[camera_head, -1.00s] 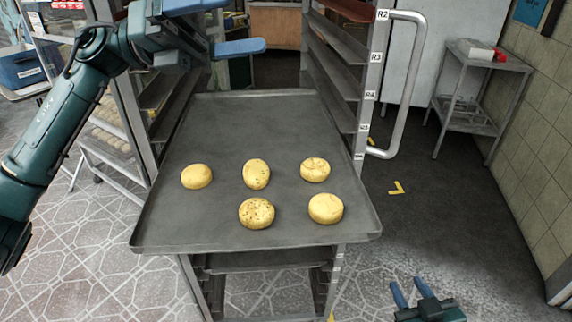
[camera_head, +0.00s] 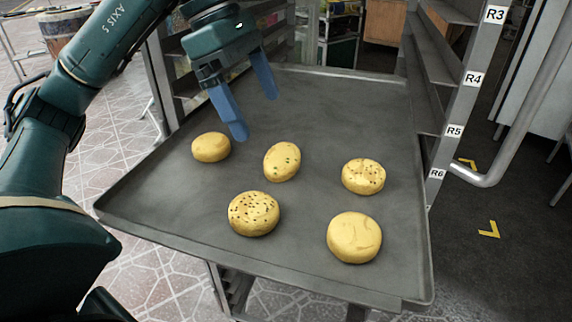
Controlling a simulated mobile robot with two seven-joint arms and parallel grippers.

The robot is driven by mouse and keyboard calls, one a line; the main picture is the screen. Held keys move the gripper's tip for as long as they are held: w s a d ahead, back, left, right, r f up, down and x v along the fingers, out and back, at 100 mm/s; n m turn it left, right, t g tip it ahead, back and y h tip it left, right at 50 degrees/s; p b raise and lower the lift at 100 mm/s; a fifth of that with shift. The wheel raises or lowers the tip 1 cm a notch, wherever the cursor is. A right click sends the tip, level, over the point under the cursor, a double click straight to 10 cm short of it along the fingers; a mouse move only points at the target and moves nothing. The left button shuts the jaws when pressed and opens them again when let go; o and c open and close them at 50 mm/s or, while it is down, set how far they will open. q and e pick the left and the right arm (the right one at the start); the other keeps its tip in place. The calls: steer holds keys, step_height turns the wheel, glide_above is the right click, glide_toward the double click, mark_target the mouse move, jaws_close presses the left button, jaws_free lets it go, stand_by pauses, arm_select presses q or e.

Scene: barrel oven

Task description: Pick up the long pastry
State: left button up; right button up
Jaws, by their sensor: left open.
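Several yellow pastries sit apart on a grey metal tray (camera_head: 330,105). The long pastry (camera_head: 282,162) is the oval, speckled one in the middle of the back row, slightly longer than the rounder ones. My left gripper (camera_head: 256,113) is open and empty, with its two blue fingers pointing down over the tray. It is behind the long pastry and slightly to its left, apart from it. The long pastry is fully visible. My right gripper is out of view.
A round pastry (camera_head: 211,147) lies left of the long one and a speckled one (camera_head: 363,176) right. A speckled pastry (camera_head: 253,214) and a plain one (camera_head: 354,237) lie in front. Rack posts (camera_head: 462,90) stand beside the tray. The tray's back half is bare.

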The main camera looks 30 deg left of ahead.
mark_target(279, 152)
arm_select(q)
steer(key=x, duration=0.3)
steer(key=b+x, duration=0.1)
steer(key=x, duration=0.3)
steer(key=shift+d+f+b, duration=0.15)
steer(key=shift+b, duration=0.2)
steer(key=shift+d+f, duration=0.2)
steer(key=shift+f, duration=0.1)
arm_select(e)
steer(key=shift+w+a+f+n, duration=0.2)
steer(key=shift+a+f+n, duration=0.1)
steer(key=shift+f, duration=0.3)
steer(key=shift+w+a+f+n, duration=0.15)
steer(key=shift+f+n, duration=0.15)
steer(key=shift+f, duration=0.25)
arm_select(q)
steer(key=c, duration=1.1)
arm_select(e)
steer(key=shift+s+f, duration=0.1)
